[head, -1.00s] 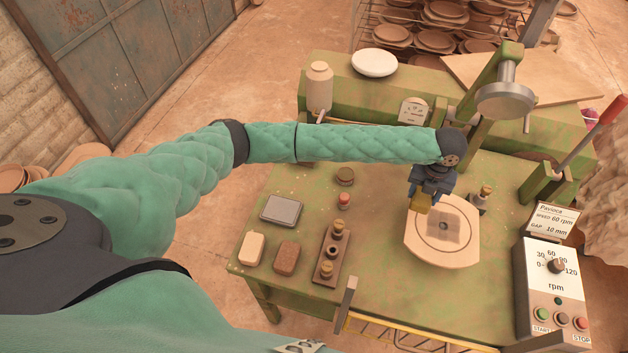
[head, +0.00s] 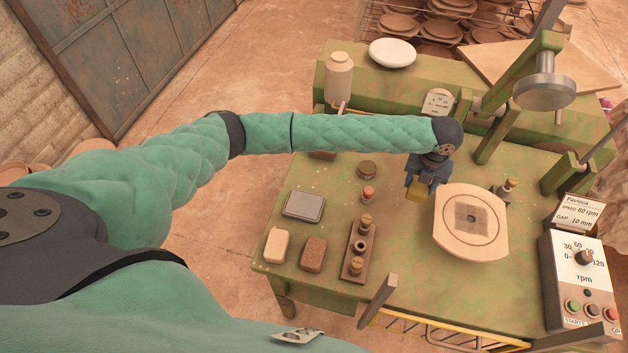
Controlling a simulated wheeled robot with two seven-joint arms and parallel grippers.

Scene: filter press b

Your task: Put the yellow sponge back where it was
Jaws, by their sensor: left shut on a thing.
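My left gripper (head: 420,186) is shut on the yellow sponge (head: 416,193), of which only a small part shows below the dark jaws. It holds the sponge over the green table (head: 395,255), just left of the round pale plate (head: 480,247) with a dark square mark at its middle. The height of the sponge above the table is hard to tell. My right gripper is not in view.
At the table's left are a grey pad (head: 304,206), a beige block (head: 277,245), a brown block (head: 314,254) and a wooden strip with brass knobs (head: 360,247). A red-topped piece (head: 368,193) stands behind. A control box (head: 580,280) stands at right.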

